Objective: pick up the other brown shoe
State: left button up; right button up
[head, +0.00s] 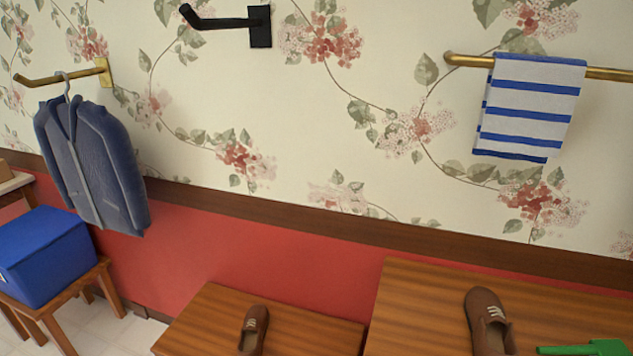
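One brown shoe (254,331) with pale laces rests on the lower wooden surface at the bottom middle, its near end cut off by the frame edge. Another brown shoe (488,322) with pale laces rests on the higher wooden surface at the right, its near end also cut off. Neither of my grippers shows in the head view, so no contact with either shoe can be seen.
A green object (590,348) lies right of the right shoe, partly cut off. A blue box (45,256) sits on a wooden stool at left. A blue jacket (92,165) hangs from a brass hook, and a striped towel (530,105) from a brass rail. A black hook (232,22) is empty.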

aim_at(256, 323)
jog(key=z, duration=0.25)
jog(key=j+z, duration=0.25)
jog(key=z, duration=0.15)
jog(key=j+z, duration=0.55)
jog(key=z, duration=0.2)
jog(key=k+j+z, duration=0.1)
jog(key=z, duration=0.3)
jog(key=k+j, duration=0.05)
jog(key=j, duration=0.05)
